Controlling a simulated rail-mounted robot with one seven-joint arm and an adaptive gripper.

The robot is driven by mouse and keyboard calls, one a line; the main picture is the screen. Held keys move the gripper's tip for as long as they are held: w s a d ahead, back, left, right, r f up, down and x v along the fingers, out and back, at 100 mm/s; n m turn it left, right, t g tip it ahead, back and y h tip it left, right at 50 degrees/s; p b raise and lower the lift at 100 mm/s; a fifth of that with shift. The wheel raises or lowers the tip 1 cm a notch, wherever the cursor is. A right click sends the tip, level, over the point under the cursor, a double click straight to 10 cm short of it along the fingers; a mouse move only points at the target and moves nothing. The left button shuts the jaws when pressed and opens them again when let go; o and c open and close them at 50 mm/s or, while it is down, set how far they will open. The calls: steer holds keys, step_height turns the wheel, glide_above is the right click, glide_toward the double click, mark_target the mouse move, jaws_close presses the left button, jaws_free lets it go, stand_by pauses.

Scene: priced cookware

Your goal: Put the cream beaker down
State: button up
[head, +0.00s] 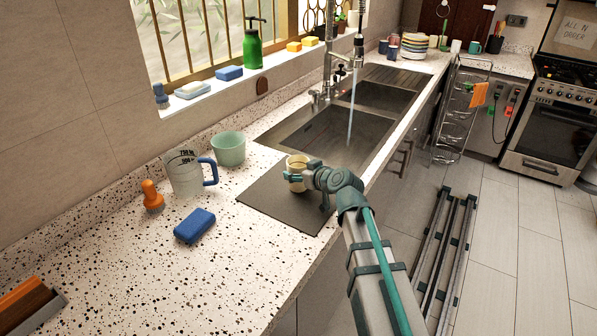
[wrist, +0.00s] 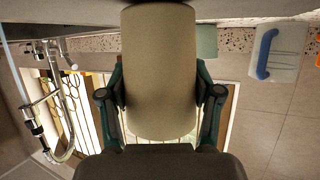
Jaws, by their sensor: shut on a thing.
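The cream beaker (head: 296,165) is upright over the dark grey mat (head: 285,212) on the counter, in front of the sink. My gripper (head: 297,178) reaches in from the right and is shut on the beaker's sides. In the wrist view, which is upside down, the cream beaker (wrist: 158,60) fills the middle between the two dark green fingers of my gripper (wrist: 160,93). Its lower end is close to the grey mat (wrist: 75,12) there; I cannot tell whether it touches.
A pale green cup (head: 228,150), a clear measuring jug (head: 185,172) with a blue handle, an orange stamp-like object (head: 152,197) and a blue sponge (head: 195,226) stand left of the mat. The sink (head: 335,135) lies behind it, with water running. The mat's front part is bare.

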steer(key=shift+f, duration=0.25)
steer(key=shift+f+b, duration=0.2)
steer(key=shift+b, duration=0.15)
steer(key=o, duration=1.1)
steer(key=shift+r, duration=0.1)
steer(key=shift+r+p, duration=0.15)
steer(key=shift+p, duration=0.15)
steer(key=b+v, duration=0.1)
steer(key=v, duration=1.1)
steer(key=shift+b, duration=0.4)
steer(key=shift+r, duration=0.15)
